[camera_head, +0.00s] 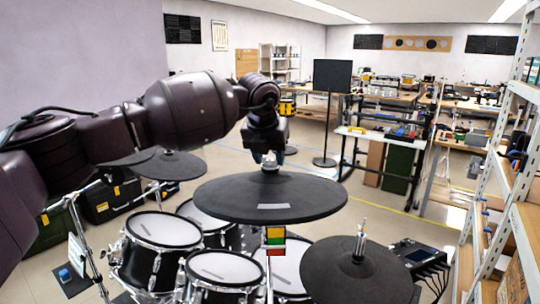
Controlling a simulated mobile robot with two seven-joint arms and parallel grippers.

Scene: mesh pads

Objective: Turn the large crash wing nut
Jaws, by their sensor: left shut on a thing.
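The large crash pad (310,195) is a wide dark disc on a stand at the middle of the head view, with a pale label near its front edge. Its wing nut (269,168) is a small light piece on top at the centre, partly covered by my fingers. My left gripper (268,157) reaches in from the left and points down over the pad's centre, shut on the wing nut. My right gripper is not in view.
Several mesh drum pads (163,229) stand below and left of the crash. A smaller cymbal pad (358,274) with an upright rod is at front right, beside a drum module (418,256). Another cymbal pad (171,165) is behind my left arm. Shelves (511,190) line the right side.

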